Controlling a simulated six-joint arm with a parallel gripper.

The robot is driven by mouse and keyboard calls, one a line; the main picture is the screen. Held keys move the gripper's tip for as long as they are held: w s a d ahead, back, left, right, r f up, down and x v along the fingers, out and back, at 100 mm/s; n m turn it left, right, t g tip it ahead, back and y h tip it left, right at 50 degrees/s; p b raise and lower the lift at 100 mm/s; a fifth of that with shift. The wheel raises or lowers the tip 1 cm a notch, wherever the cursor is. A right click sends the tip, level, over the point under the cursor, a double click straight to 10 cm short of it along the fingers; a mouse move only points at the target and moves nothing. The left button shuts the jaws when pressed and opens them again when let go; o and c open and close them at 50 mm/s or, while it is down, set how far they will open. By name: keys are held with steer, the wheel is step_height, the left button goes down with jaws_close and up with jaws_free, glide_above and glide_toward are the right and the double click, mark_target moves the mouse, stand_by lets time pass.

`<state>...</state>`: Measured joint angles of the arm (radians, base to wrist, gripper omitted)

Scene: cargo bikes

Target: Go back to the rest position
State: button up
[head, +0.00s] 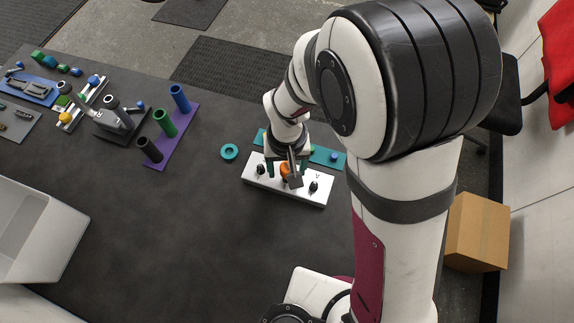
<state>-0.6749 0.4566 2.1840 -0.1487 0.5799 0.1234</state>
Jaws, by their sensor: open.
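My gripper (284,168) is at the end of the white arm, low over a white block (262,185) near the middle of the table. Its jaws are open around or just above an orange piece (285,170) on that block; I cannot tell whether they touch it. A dark knob (313,187) stands on the block to the right and another (261,170) to the left. A teal plate (335,160) lies behind the block, partly hidden by my gripper.
A teal ring (229,152) lies left of the block. A purple base (182,143) with upright blue, green and black cylinders stands further left. A grey bin (40,230) is at the lower left. The dark table (190,225) is clear in front. A cardboard box (477,232) stands right of my arm.

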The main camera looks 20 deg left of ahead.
steer(key=n, duration=0.4)
jaws_close()
steer(key=m, duration=1.1)
steer(key=shift+m, duration=0.4)
jaws_free()
